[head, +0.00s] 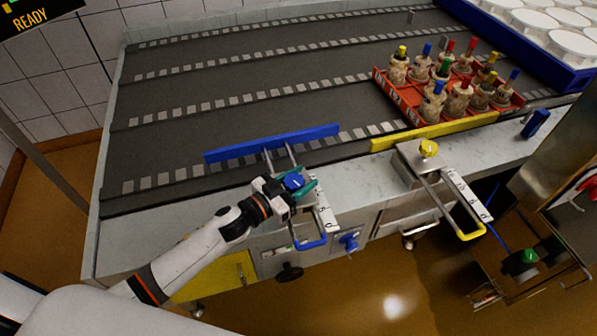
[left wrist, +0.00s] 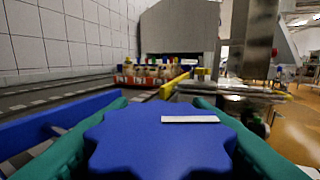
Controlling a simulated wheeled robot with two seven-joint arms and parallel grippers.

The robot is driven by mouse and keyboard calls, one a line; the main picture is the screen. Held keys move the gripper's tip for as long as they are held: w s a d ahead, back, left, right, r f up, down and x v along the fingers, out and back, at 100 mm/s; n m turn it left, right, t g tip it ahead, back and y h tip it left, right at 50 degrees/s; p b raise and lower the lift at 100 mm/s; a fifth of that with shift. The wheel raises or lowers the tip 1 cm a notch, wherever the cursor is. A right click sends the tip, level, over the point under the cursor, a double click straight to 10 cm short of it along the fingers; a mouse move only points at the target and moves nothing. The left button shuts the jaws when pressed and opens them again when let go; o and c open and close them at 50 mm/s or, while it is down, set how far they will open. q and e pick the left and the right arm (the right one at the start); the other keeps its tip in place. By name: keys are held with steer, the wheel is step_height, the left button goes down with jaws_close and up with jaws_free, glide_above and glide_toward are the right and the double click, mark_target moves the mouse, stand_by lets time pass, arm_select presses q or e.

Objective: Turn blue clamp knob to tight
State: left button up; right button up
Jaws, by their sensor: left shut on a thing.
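The blue clamp knob (head: 293,182) sits on the front ledge of the conveyor, on the clamp with the blue guide bar (head: 272,143). In the left wrist view the lobed blue knob (left wrist: 160,145) fills the lower middle, with a white mark on its top. My left gripper (head: 296,186) has its green fingers on either side of the knob and is shut on it. The fingers also show in the left wrist view (left wrist: 155,130). A numbered scale (head: 325,217) and a blue handle (head: 311,243) lie in front of the knob. My right gripper is not in view.
A yellow knob (head: 429,148) with a yellow guide bar (head: 436,131) and yellow handle (head: 471,232) stands to the right. A red crate (head: 404,103) of moulds with coloured plugs sits on the belt. A blue tray (head: 492,35) of white moulds is at the back right.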

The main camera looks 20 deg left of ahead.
arm_select(q)
steer(key=shift+r+m+g+h, duration=0.1)
steer(key=shift+m+g+h, duration=0.8)
steer(key=shift+m+h, duration=0.15)
steer(key=m+g+h, duration=0.2)
steer(key=g+h, duration=0.1)
steer(key=shift+s+d+m, duration=0.15)
steer(key=shift+m, duration=0.2)
steer(key=m+g+b, duration=0.1)
steer(key=m+g+h, duration=0.1)
steer(key=g, duration=0.1)
steer(key=m+g+h+b, duration=0.1)
steer(key=g, duration=0.1)
steer(key=shift+s+d+f+b, duration=0.15)
steer(key=shift+s+f+b, duration=0.1)
steer(key=shift+b, duration=0.05)
steer(key=shift+s+d+m+g+h+b, duration=0.2)
steer(key=shift+m+g+b, duration=0.4)
steer(key=shift+g, duration=0.4)
steer(key=shift+s+a+m+g+h+b, duration=0.1)
steer(key=shift+m+g+h+b, duration=0.25)
steer(key=shift+m+g, duration=0.5)
steer(key=shift+r+g, duration=0.1)
steer(key=shift+g, duration=0.15)
steer(key=o, duration=1)
